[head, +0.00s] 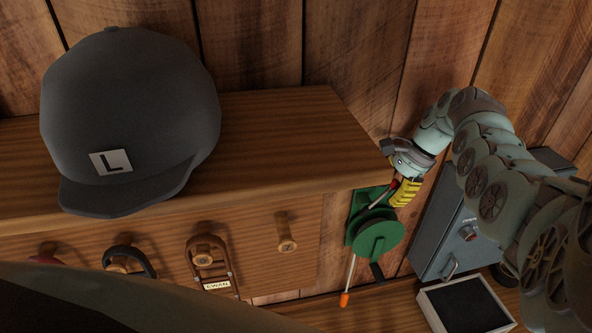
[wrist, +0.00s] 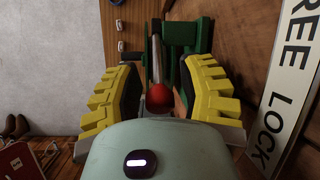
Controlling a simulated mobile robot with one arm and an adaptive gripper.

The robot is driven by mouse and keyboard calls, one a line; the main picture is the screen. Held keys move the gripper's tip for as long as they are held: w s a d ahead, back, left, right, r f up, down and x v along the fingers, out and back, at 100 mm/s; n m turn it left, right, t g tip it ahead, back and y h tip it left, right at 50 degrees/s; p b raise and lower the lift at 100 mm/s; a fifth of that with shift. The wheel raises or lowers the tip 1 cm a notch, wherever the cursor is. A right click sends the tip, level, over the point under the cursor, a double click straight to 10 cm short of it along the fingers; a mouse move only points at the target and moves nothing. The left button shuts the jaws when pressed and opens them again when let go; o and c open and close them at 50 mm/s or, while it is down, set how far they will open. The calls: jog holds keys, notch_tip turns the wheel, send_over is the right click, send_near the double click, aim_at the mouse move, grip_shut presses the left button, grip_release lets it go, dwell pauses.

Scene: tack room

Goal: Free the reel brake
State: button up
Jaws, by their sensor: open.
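A green reel (head: 376,237) is fixed at the right end of the wooden shelf, near the plank wall. An orange pull (head: 345,299) hangs below it on a pale line. My gripper (head: 404,192) is just above the reel, with yellow fingers. In the wrist view, my gripper (wrist: 160,72) is open, with one finger on each side of a metal lever that ends in a red knob (wrist: 160,97). I cannot tell whether either finger touches it. A white sign (wrist: 285,85) reading FREE and LOCK is right of the right finger. The reel's green frame (wrist: 182,38) shows beyond the lever.
A dark helmet (head: 125,125) marked L sits on the shelf (head: 275,120). Several pegs are below, one holding a tagged strap (head: 207,262). A grey metal cabinet (head: 445,235) and an open tray (head: 428,303) stand at right, close under my arm.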

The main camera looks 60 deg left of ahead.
jog(key=shift+p+x, duration=0.3)
jog(key=shift+x, duration=0.6)
jog(key=shift+s, duration=0.1)
grip_shut()
